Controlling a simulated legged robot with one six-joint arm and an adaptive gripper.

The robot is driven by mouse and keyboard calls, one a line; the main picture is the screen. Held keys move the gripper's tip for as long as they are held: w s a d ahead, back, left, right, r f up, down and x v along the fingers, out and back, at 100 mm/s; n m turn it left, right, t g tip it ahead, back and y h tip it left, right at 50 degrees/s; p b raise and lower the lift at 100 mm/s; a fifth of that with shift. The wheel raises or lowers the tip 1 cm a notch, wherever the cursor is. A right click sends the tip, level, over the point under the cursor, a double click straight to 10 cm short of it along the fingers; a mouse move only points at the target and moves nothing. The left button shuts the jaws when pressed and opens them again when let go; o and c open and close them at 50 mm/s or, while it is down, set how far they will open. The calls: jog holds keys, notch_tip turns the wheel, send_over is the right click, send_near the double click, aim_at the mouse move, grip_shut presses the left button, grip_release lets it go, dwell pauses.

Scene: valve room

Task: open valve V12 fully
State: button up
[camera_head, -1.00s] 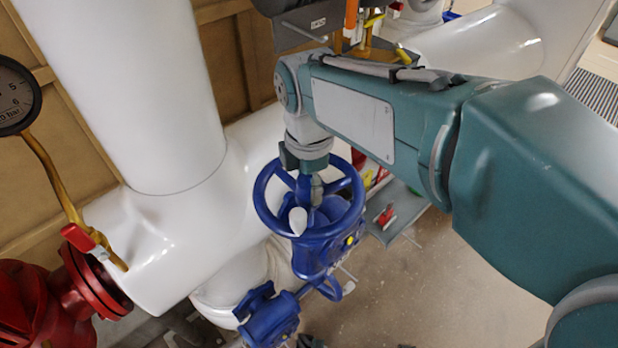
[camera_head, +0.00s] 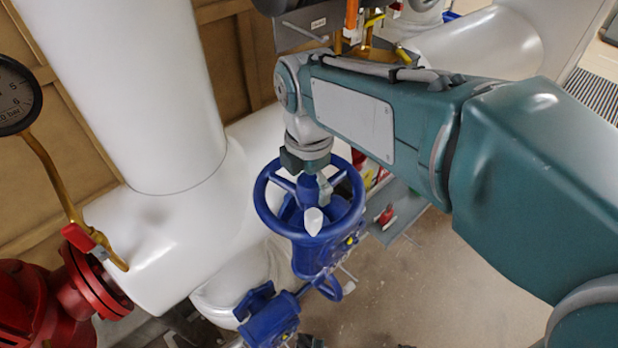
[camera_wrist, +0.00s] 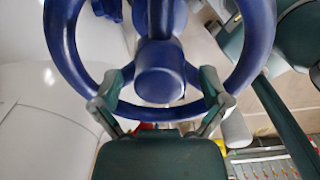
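The blue handwheel valve (camera_head: 325,235) stands in the middle of the head view; I cannot read a V12 label on it. A pale, rounded piece (camera_head: 313,221) shows at the wheel's near side. My gripper (camera_head: 312,178) reaches down at the wheel's far side, its fingers partly hidden. In the wrist view my gripper (camera_wrist: 163,82) has its two fingers spread at either side of a round blue boss (camera_wrist: 160,72), with small gaps visible. The wheel rim (camera_wrist: 75,65) curves around the boss and passes near the fingers. Whether a finger touches the rim cannot be told.
Thick white pipes (camera_head: 140,90) stand left of the valve. A pressure gauge (camera_head: 15,95) and a red valve body (camera_head: 45,305) are at the far left. A smaller blue fitting (camera_head: 270,318) sits below the wheel. Bare floor (camera_head: 410,290) lies to the right.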

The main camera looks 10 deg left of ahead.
jog(key=shift+r, duration=0.1)
jog(key=shift+r, duration=3.2)
jog(key=m, duration=1.1)
